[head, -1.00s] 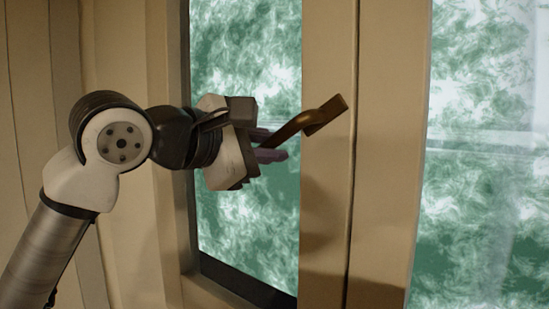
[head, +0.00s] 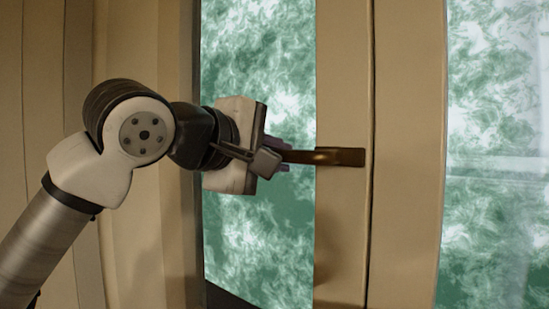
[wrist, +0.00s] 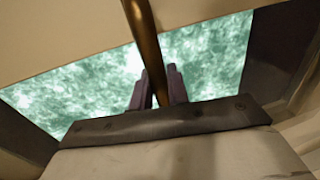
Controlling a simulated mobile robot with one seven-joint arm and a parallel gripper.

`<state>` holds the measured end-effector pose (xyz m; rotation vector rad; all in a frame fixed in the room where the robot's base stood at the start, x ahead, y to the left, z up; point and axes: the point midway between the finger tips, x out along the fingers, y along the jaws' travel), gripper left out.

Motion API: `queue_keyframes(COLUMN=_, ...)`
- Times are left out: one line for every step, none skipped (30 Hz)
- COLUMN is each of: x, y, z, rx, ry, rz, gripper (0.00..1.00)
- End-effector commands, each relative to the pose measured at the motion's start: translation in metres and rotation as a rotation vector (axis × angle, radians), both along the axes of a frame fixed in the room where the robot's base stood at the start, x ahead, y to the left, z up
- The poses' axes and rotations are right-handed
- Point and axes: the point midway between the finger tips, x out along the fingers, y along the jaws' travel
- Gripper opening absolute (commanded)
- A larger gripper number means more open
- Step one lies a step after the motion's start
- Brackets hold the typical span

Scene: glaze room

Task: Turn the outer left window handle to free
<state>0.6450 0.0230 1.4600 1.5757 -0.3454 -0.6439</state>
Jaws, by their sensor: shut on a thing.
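The bronze window handle (head: 325,156) sits on the tan window stile and points left, about level. Its left end runs in between the fingers of my gripper (head: 284,156). In the wrist view my gripper (wrist: 158,88) is shut on the handle (wrist: 146,35), with one purple finger on each side of the bar. The gripper body hides the end of the lever in the head view. Only this one handle is in view.
A green, cloudy glass pane (head: 265,55) lies behind my gripper, and a second pane (head: 500,90) is at the right. The tan stile (head: 343,220) between them carries the handle. A dark frame edge (head: 228,297) runs below the left pane.

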Motion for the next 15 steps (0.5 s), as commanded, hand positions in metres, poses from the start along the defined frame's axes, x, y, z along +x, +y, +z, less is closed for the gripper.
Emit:
queue_keyframes(x=-0.0003, y=-0.0003, z=0.0008, rx=0.006, ry=-0.006, rz=0.000, gripper=0.00)
queue_keyframes(x=-0.0003, y=-0.0003, z=0.0009, rx=0.008, ry=-0.007, rz=0.000, gripper=0.00)
queue_keyframes(x=-0.0003, y=-0.0003, z=0.0010, rx=0.009, ry=-0.008, rz=0.001, gripper=0.00)
queue_keyframes(x=-0.0003, y=-0.0003, z=0.0011, rx=0.009, ry=-0.008, rz=0.001, gripper=0.00)
queue_keyframes(x=-0.0003, y=-0.0003, z=0.0011, rx=0.010, ry=-0.009, rz=0.000, gripper=0.00)
queue_keyframes(x=-0.0003, y=-0.0003, z=0.0012, rx=0.010, ry=-0.009, rz=0.000, gripper=0.00)
queue_keyframes(x=-0.0003, y=-0.0003, z=0.0012, rx=0.010, ry=-0.009, rz=0.000, gripper=0.00)
queue_keyframes(x=-0.0004, y=-0.0002, z=0.0013, rx=0.010, ry=-0.009, rz=0.000, gripper=0.00)
queue_keyframes(x=-0.0004, y=-0.0002, z=0.0014, rx=0.010, ry=-0.009, rz=0.000, gripper=0.00)
queue_keyframes(x=-0.0003, y=-0.0003, z=0.0014, rx=0.010, ry=-0.009, rz=0.000, gripper=0.00)
queue_keyframes(x=-0.0003, y=-0.0003, z=0.0014, rx=0.010, ry=-0.009, rz=0.000, gripper=0.00)
queue_keyframes(x=-0.0004, y=-0.0002, z=0.0016, rx=0.010, ry=-0.009, rz=0.000, gripper=0.00)
queue_keyframes(x=-0.0004, y=-0.0002, z=0.0016, rx=0.009, ry=-0.010, rz=0.000, gripper=0.18)
queue_keyframes(x=-0.0004, y=-0.0003, z=0.0017, rx=0.009, ry=-0.010, rz=0.000, gripper=0.22)
queue_keyframes(x=-0.0004, y=-0.0002, z=0.0017, rx=0.008, ry=-0.010, rz=0.001, gripper=0.27)
